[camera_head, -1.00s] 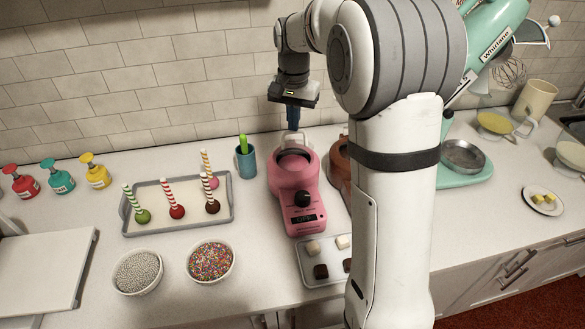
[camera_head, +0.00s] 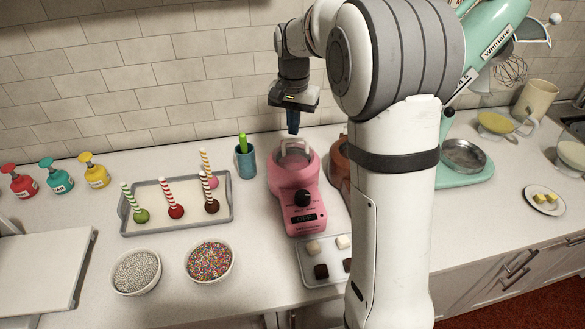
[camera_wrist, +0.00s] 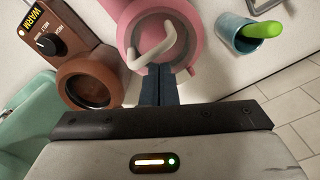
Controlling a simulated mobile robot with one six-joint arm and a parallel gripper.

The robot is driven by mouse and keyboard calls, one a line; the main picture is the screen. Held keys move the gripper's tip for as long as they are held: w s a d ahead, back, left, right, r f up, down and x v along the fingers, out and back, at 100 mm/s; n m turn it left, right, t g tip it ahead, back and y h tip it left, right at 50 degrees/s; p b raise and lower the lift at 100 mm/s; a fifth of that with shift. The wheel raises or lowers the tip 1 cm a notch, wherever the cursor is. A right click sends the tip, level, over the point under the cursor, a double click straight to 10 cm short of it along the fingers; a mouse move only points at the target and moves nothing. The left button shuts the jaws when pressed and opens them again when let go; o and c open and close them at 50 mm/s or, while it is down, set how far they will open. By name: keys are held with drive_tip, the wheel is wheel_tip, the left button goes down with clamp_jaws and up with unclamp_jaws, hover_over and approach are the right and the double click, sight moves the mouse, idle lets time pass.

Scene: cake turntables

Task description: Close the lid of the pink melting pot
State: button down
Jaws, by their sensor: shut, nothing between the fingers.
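The pink melting pot (camera_head: 288,184) stands on the counter with its dial facing the front. Its pink lid, with a pale arched handle (camera_head: 295,146), now lies over the pot's top. I cannot tell whether it is fully seated. In the wrist view the pot's round pink top (camera_wrist: 128,28) and the pale handle (camera_wrist: 157,45) show at the upper middle. My gripper (camera_head: 293,130) is shut and empty, pointing down just above the back of the lid. In the wrist view its dark fingertips (camera_wrist: 158,72) are close to the handle; contact is unclear.
A brown melting pot (camera_wrist: 92,85) stands close beside the pink one. A teal cup with a green tool (camera_head: 245,160) is on the other side. A tray of cake pops (camera_head: 133,229) and a tray of small blocks (camera_head: 309,268) are nearby.

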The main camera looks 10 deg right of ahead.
sight(295, 139)
drive_tip(key=shift+f, duration=0.15)
drive_tip(key=shift+s+f, duration=0.1)
drive_tip(key=shift+f, duration=0.05)
drive_tip(key=shift+s+f+b, duration=0.25)
drive_tip(key=shift+s+b, duration=0.1)
drive_tip(key=shift+b, duration=0.15)
drive_tip(key=shift+s+f+b, duration=0.5)
drive_tip(key=shift+f+b, duration=0.15)
wheel_tip(295, 139, up, 6)
drive_tip(key=p, duration=0.5)
drive_tip(key=shift+r, duration=0.2)
drive_tip(key=shift+s, duration=0.1)
